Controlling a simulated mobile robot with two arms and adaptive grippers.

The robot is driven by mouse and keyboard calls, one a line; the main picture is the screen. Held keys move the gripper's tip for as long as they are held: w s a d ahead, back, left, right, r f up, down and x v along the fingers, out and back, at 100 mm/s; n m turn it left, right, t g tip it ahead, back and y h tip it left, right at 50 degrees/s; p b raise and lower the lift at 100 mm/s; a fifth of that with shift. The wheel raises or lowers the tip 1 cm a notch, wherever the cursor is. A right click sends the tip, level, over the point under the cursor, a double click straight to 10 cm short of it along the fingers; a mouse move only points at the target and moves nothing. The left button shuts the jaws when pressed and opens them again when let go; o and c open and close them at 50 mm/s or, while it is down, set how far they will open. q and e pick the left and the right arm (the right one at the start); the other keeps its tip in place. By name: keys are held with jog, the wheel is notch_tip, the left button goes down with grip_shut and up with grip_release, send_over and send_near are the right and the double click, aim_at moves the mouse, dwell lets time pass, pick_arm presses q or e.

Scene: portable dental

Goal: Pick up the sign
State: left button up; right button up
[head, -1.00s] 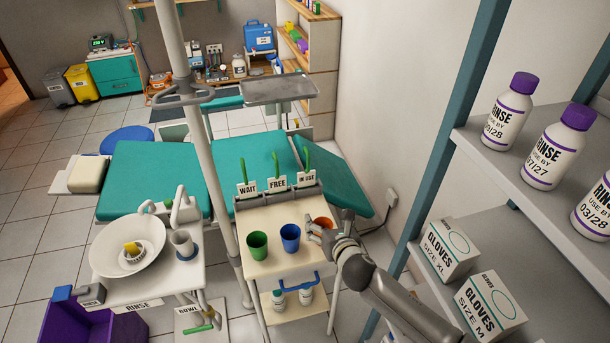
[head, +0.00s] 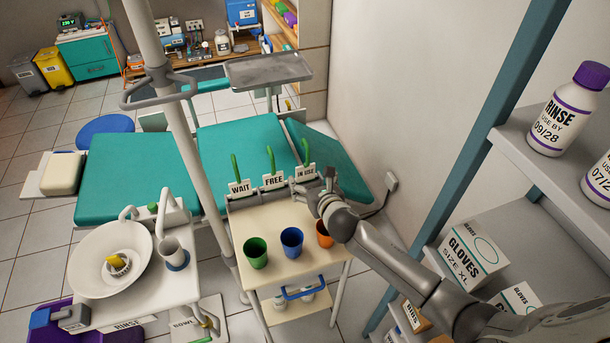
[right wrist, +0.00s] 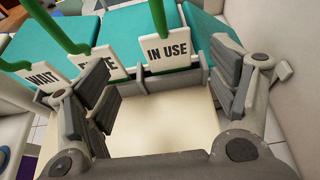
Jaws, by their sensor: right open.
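Three white signs with green curved handles stand in a row in a grey holder (right wrist: 151,80) at the back of the small cart: the WAIT sign (head: 240,187), the FREE sign (head: 274,181) and the IN USE sign (head: 305,173). My right gripper (head: 322,192) is open and empty, at the right end of the holder. In the right wrist view the IN USE sign (right wrist: 167,50) shows ahead, between the spread fingers and apart from them. The left finger partly covers the FREE sign. My left gripper is not in view.
Green (head: 255,252), blue (head: 291,241) and orange (head: 324,234) cups stand on the cart top (head: 270,217). A pole (head: 178,120) rises left of the cart. Shelves with a gloves box (head: 473,257) and rinse bottle (head: 567,110) stand at the right.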

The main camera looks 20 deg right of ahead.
aim_at(306, 170)
jog(key=shift+b+x, duration=0.55)
jog(key=shift+x, duration=0.6)
jog(key=shift+w+f, duration=0.25)
jog(key=shift+w+b, duration=0.2)
jog(key=shift+b, duration=0.15)
jog(key=b+x, duration=0.3)
jog(key=shift+w+d+f, duration=0.1)
jog(key=shift+d, duration=0.25)
jog(key=shift+w+f+b, duration=0.15)
jog(key=shift+w+b, duration=0.15)
jog(key=shift+b, duration=0.3)
jog(key=shift+w+b, duration=0.45)
jog(key=shift+w, duration=0.05)
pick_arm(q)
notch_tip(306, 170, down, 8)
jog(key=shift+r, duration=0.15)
